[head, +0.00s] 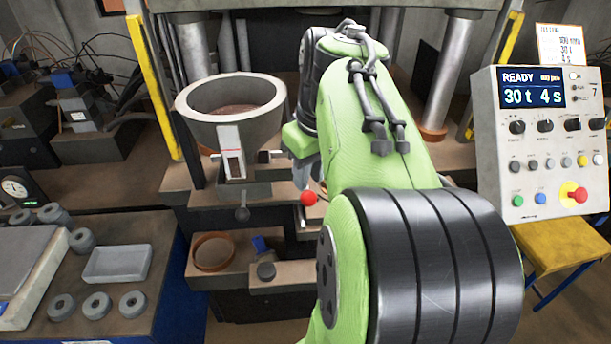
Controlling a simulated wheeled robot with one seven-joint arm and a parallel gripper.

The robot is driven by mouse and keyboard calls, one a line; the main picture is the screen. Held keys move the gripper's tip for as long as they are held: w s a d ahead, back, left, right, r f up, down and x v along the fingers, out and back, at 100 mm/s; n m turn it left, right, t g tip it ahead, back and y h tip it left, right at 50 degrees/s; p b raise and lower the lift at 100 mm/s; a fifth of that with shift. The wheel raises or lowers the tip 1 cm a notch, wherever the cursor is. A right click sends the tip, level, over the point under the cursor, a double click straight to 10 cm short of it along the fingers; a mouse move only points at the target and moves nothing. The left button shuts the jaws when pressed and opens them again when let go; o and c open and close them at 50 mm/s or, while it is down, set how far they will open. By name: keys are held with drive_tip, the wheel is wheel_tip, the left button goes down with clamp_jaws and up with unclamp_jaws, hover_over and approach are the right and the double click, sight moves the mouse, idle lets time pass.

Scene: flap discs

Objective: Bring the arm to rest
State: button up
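My green and black arm fills the middle and lower right of the head view, raised and bent, reaching forward toward the press (230,190). Its wrist end is low in front of the press, mostly behind the green forearm. A small grey part just left of the forearm looks like a bit of my gripper (305,174). Its fingers are hidden, so I cannot tell whether it is open, shut or holding anything. A red ball knob (308,198) shows close beside that part; I cannot tell whether they touch.
A round grey hopper (232,105) stands left of the arm. A control panel (540,140) reading READY, 30 t, 4 s is at right. The left bench (150,235) holds a grey tray (117,263) and several grey rings (97,305). A brown ring (214,252) lies on a low shelf.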

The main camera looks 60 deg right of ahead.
idle(0.6)
drive_tip(key=a+f+n+t, duration=0.1)
drive_tip(key=a+f, duration=0.3)
drive_tip(key=a, duration=0.7)
drive_tip(key=s+a+f+n+t, duration=0.1)
drive_tip(key=a+f, duration=0.3)
drive_tip(key=a, duration=0.7)
drive_tip(key=shift+s+a+n+t+y, duration=0.2)
drive_tip(key=shift+a+n+t+y, duration=0.15)
drive_tip(key=shift+n+t, duration=0.5)
drive_tip(key=shift+d, duration=0.15)
